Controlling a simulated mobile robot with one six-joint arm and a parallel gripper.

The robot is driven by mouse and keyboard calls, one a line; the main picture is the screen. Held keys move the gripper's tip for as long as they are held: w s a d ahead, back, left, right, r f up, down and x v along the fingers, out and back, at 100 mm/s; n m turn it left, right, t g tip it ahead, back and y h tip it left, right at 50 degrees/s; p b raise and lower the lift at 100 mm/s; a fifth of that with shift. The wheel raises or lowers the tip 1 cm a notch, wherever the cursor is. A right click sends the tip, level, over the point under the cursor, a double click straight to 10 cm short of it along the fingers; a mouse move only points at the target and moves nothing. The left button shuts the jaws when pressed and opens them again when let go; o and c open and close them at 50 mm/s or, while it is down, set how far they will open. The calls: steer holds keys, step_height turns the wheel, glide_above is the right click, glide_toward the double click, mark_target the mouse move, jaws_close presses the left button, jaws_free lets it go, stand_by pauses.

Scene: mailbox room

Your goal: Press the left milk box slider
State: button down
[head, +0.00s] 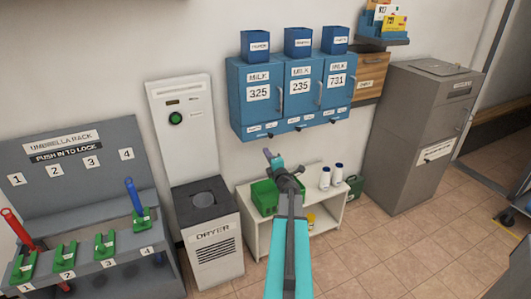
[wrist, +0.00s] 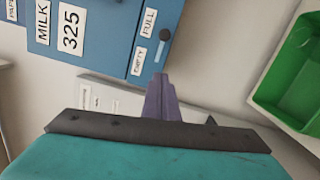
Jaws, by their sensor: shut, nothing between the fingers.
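The left milk box (head: 258,95) is blue, marked MILK 325, and hangs at the left end of a row of three on the wall. Its slider (wrist: 165,34) is a small dark knob on the underside edge, beside the FULL label (wrist: 148,22); the EMPTY label (wrist: 139,61) is further along. My gripper (head: 269,154) is shut and empty, just below this box in the head view. In the wrist view my gripper (wrist: 158,80) points toward the slider, with a visible gap between the tips and the knob.
A dryer (head: 213,245) and a white wall unit (head: 184,125) are at left. A grey cabinet (head: 410,135) stands at right.

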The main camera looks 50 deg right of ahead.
steer(key=shift+v, duration=1.5)
steer(key=w+a+f+m+g, duration=0.3)
steer(key=w+a+f+m, duration=0.15)
steer(key=a+f, duration=0.4)
steer(key=s+a+f+m+g+y, duration=0.2)
steer(key=a+f+m+g+y, duration=0.4)
steer(key=a+f, duration=1.85)
steer(key=s+a+f+m+g+y, duration=0.1)
steer(key=s+a+f+g, duration=0.2)
steer(key=s+a+f, duration=0.45)
steer(key=s+a+f+m+g+y, duration=0.1)
steer(key=s+a+f+g, duration=0.3)
steer(key=a, duration=0.7)
steer(key=s+a+r+g+y, duration=0.2)
steer(key=s+a+g, duration=0.2)
steer(key=s+a, duration=0.9)
steer(key=s, duration=0.4)
steer(key=shift+a+m+g, duration=0.35)
steer(key=shift+a+g, duration=0.05)
